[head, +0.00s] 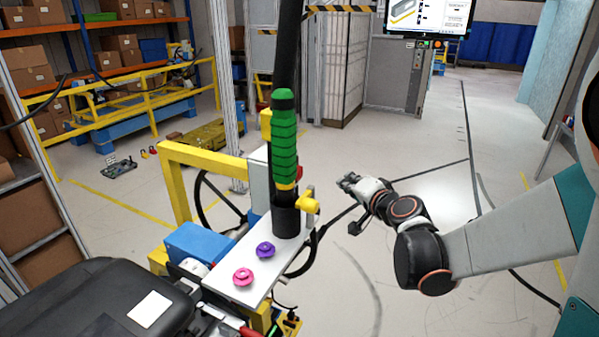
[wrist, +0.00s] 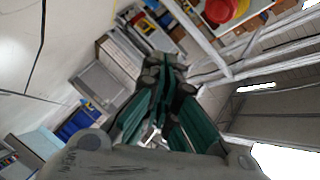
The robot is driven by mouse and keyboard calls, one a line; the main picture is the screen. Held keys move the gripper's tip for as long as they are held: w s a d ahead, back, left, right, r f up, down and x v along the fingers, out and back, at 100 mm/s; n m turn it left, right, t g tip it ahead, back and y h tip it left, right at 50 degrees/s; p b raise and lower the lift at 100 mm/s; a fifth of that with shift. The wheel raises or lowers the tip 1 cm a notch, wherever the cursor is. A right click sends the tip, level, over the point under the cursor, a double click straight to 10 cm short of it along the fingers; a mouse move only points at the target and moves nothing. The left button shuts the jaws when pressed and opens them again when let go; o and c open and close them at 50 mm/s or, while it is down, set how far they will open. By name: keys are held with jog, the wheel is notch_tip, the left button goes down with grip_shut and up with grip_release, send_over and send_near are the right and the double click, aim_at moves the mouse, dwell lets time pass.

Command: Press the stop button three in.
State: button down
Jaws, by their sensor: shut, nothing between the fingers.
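A white panel (head: 222,283) on the yellow-framed module carries a pink button (head: 243,276) and a purple button (head: 265,250) behind it; both look raised. I cannot read a label saying which one is stop button three. My gripper (head: 347,182) is shut and empty, held in the air to the right of the panel and well apart from both buttons. In the wrist view my gripper (wrist: 163,68) points away with its fingers together. A red round thing on yellow (wrist: 222,9) is cut off at the top of that view; I cannot tell what it is.
A green-sleeved upright lever (head: 284,150) stands behind the purple button, with a small yellow part (head: 308,204) beside it. A black seat (head: 90,305) is at the front left. A steering wheel (head: 217,200) is behind the panel. Open floor (head: 450,195) lies to the right.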

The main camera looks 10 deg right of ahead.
aim_at(300, 173)
jog(key=shift+a, duration=0.1)
jog(key=w+a, duration=0.5)
jog(key=a, duration=0.2)
dwell(0.4)
jog(key=shift+w+a, duration=0.1)
jog(key=shift+w, duration=0.05)
dwell(1.2)
jog(key=shift+w+a, duration=0.15)
jog(key=shift+a, duration=0.1)
jog(key=shift+w+a, duration=0.25)
dwell(0.9)
jog(key=shift+b, duration=0.3)
jog(key=shift+s+d, duration=0.5)
jog(key=shift+d, duration=0.15)
